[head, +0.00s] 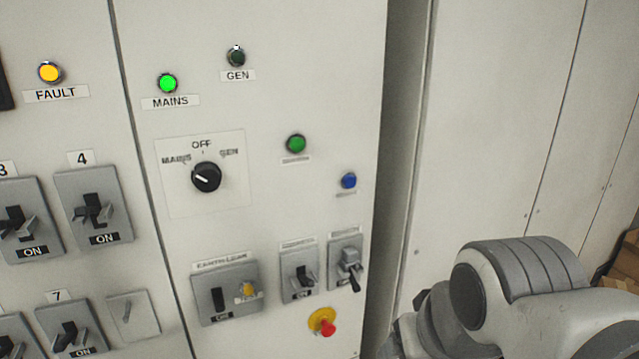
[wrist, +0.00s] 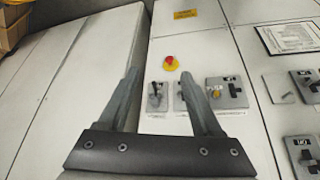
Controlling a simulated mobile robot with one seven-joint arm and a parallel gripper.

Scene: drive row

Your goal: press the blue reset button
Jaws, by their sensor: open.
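The blue button (head: 348,181) is a small round push button on the right part of the white panel in the head view, with a small label under it that I cannot read. It does not show in the wrist view. My gripper (wrist: 159,71) is open and empty in the wrist view, its two fingers apart in front of the panel. The panel appears upside down there. In the head view my arm is at the lower right, and the fingers do not show.
A green button (head: 296,144) is up and left of the blue one. A black rotary selector (head: 206,177) is further left. Below are toggle switches (head: 346,264) and a red emergency stop (head: 327,329) on yellow. A recessed gap (head: 402,150) runs right of the panel.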

